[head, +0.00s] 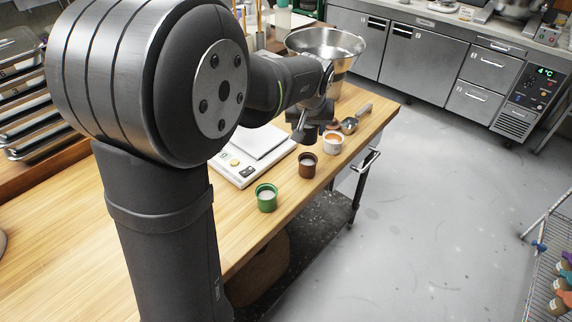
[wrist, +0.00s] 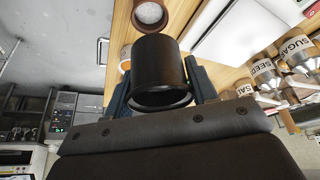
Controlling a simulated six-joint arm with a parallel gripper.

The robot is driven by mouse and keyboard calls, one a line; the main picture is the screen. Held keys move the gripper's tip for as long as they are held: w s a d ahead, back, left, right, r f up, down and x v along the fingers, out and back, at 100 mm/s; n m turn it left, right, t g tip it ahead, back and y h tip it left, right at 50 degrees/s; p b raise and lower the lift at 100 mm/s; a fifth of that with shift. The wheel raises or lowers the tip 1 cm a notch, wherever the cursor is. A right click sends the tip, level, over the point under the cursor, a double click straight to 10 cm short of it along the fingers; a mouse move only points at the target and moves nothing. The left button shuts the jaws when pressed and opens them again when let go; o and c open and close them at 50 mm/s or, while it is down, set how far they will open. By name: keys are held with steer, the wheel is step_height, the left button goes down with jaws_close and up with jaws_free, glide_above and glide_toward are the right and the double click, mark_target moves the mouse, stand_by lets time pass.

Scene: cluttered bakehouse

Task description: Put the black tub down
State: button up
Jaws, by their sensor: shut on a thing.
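The black tub (wrist: 161,68) is between the two fingers of my gripper (wrist: 160,88) in the wrist view, with a finger against each side. Its rim faces the camera and its inside looks dark. In the head view, my gripper (head: 308,126) is over the right edge of the wooden worktop (head: 240,235), near the brown tub and the white tub. The black tub is hard to tell from the dark gripper there, and I cannot tell its gap to the worktop.
A brown tub (head: 307,166), a green tub (head: 266,198) and a white tub with orange contents (head: 333,143) stand along the edge. A scale (head: 238,172), a scoop (head: 349,126) and a steel bowl (head: 327,43) are close by. Labelled jars (wrist: 298,55) show in the wrist view.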

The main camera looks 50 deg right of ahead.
steer(key=s+a+f+m, duration=0.35)
steer(key=s+a, duration=0.35)
steer(key=s, duration=0.3)
steer(key=shift+n+g+h, duration=0.25)
steer(key=shift+g+h, duration=0.05)
steer(key=shift+g, duration=0.1)
steer(key=w+f, duration=0.2)
steer(key=w, duration=0.1)
steer(key=w+f, duration=0.2)
steer(key=w, duration=0.2)
steer(key=w+f, duration=0.2)
steer(key=w, duration=0.2)
steer(key=shift+w+f, duration=0.25)
steer(key=shift+f, duration=2.15)
steer(key=shift+f, duration=0.2)
steer(key=o, duration=1.1)
steer(key=shift+r, duration=0.1)
steer(key=v, duration=1.2)
